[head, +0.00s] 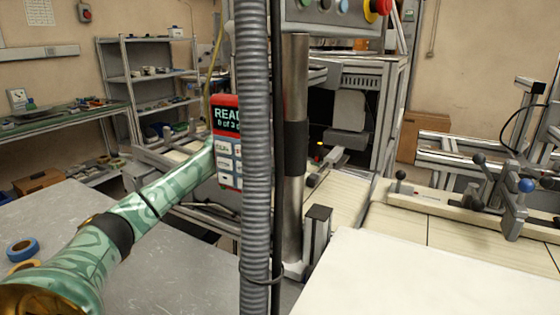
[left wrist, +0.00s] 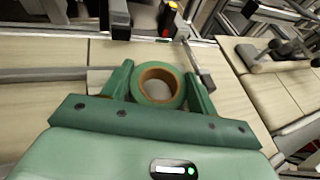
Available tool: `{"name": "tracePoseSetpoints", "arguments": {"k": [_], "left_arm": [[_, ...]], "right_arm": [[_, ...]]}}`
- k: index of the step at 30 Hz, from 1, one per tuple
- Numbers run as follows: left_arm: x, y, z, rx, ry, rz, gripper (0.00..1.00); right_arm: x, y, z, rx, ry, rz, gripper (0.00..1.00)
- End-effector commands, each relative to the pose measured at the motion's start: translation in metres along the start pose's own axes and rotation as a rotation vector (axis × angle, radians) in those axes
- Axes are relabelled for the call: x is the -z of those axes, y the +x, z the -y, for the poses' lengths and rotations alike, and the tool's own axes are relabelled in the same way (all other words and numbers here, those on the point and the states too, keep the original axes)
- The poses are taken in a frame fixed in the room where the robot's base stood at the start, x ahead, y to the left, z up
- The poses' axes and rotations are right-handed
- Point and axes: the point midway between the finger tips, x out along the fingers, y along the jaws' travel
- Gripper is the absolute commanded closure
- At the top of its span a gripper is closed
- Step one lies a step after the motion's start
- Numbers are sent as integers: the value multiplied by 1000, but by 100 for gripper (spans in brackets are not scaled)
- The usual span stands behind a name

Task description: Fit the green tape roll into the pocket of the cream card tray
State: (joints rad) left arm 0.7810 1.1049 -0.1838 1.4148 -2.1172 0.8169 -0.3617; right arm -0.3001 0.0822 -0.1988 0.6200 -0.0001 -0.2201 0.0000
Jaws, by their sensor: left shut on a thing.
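In the left wrist view the green tape roll (left wrist: 134,85), with a brown core, sits between the two green fingers of my left gripper (left wrist: 158,76). The fingers are shut on its sides and I see its hole face-on. Behind it are pale boards and a metal rail; I cannot tell its height above them. In the head view my left arm comes in from the left, and its gripper and the roll are hidden behind the screen and hose. I cannot make out the cream card tray or its pocket for certain in either view. My right gripper is not in view.
A blue tape roll (head: 22,250) and a yellow one (head: 24,266) lie on the grey table (head: 165,285) at left. A ribbed hose and a metal post cross the middle. Pale conveyor boards (head: 425,226) with a clamp fixture (head: 500,200) lie at right, behind a bare cream surface (head: 430,275).

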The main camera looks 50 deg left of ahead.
Motion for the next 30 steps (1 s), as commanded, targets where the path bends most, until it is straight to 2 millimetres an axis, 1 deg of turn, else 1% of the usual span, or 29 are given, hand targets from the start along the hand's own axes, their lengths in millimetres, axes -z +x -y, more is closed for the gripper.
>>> {"name": "tracePoseSetpoints", "arguments": {"k": [12, 13, 14, 15, 27, 30], "left_arm": [[13, 5, 0, 1, -2, -6, 64], [13, 5, 0, 1, -3, -7, 39], [14, 5, 1, 2, -3, -8, 30], [14, 6, 0, 1, -4, -9, 20], [17, 6, -1, -1, -6, -17, 20], [12, 4, -1, -1, -7, -17, 20]], "right_arm": [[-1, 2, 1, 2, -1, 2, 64], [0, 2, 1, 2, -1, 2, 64], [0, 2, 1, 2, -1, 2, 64], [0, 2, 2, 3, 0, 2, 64], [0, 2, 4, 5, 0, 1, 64], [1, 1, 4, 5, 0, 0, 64]]}}
